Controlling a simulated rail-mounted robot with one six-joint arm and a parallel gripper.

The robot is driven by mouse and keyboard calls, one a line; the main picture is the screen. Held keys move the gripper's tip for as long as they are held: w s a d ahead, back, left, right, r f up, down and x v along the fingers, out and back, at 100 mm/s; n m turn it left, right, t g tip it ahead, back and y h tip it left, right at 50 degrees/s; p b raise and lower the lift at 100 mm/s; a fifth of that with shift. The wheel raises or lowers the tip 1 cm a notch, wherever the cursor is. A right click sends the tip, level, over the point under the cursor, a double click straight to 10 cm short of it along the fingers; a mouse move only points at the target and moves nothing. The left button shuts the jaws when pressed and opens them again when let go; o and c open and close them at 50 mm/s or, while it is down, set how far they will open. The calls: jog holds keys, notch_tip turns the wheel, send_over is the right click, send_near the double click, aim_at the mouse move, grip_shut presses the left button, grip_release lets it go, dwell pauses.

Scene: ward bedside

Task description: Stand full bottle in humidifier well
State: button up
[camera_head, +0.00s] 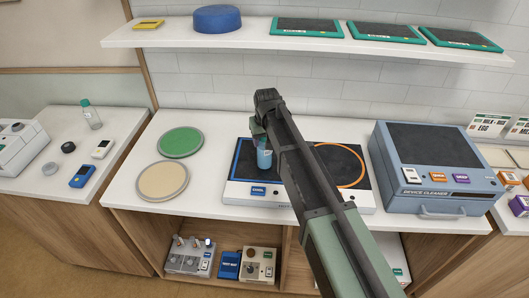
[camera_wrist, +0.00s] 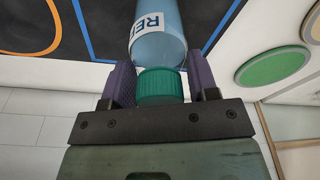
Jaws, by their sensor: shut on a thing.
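My gripper (camera_head: 258,130) is shut on a blue bottle (camera_head: 265,158) with a green cap. In the wrist view the green cap (camera_wrist: 160,86) sits between the two fingers, and the blue body (camera_wrist: 158,35) with a partly visible label points away from me. The bottle appears upright over the blue-outlined part of the black-topped white unit (camera_head: 236,187); I cannot tell whether it touches the surface. My arm hides part of that unit. Another bottle (camera_head: 91,118), clear with a green cap, stands on the left counter. I cannot identify a humidifier well for certain.
A green disc (camera_head: 180,142) and a beige disc (camera_head: 163,181) lie left of the unit. A blue-grey device cleaner (camera_head: 430,165) stands at the right. A shelf (camera_head: 330,45) with flat panels runs above. A white machine (camera_head: 18,145) and small devices occupy the left counter.

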grip_shut()
